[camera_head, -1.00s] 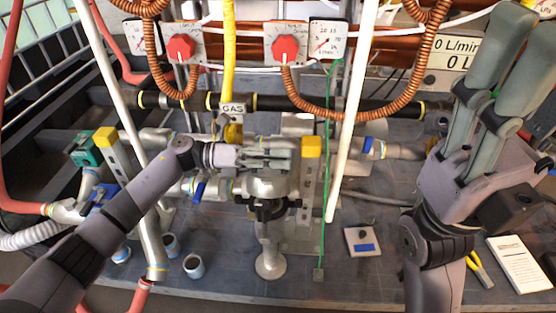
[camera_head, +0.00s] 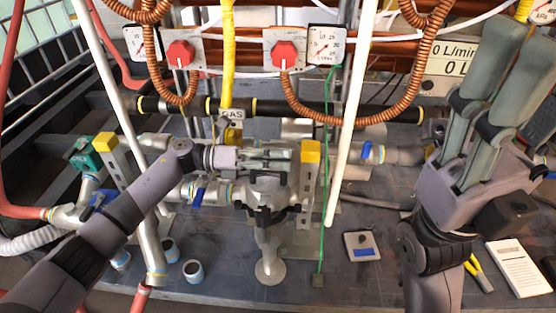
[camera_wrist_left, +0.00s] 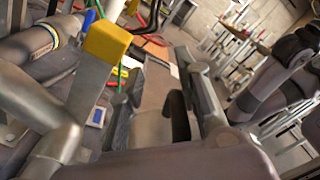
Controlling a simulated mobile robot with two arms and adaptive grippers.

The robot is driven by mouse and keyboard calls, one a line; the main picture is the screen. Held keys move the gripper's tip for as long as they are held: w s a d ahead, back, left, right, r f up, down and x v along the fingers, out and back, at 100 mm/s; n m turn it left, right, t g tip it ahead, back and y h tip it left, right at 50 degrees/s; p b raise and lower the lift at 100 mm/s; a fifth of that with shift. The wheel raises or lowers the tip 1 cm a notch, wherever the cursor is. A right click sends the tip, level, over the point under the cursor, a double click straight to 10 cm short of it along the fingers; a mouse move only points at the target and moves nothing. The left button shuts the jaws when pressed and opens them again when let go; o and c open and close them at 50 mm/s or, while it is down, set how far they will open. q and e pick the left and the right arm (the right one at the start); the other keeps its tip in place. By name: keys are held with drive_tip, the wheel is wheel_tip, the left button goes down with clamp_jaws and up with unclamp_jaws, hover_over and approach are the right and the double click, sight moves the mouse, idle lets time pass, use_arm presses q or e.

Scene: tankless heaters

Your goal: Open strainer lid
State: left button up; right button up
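A grey metal strainer (camera_head: 268,192) stands in the pipework at the middle of the head view, with a dark clamp-like part around it and a round foot below. My left gripper (camera_head: 284,158) reaches in from the left, just above the strainer's top, its fingers pointing right. It hides the lid, so I cannot tell whether they touch. In the left wrist view my left gripper (camera_wrist_left: 165,95) has its fingers apart. A dark curved part (camera_wrist_left: 178,118) shows between them; I cannot tell what it is. My right gripper (camera_head: 527,42) points upward at the right, open and empty.
A yellow-capped post (camera_head: 310,151) stands close right of my left gripper; its cap may be the yellow block (camera_wrist_left: 106,42) in the wrist view. A green cord (camera_head: 324,185) and a white pipe (camera_head: 349,125) run nearby. Cups, a small box (camera_head: 361,246) and a notepad (camera_head: 518,268) lie on the bench.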

use_arm(q)
drive_tip(key=a, duration=1.2)
idle(0.4)
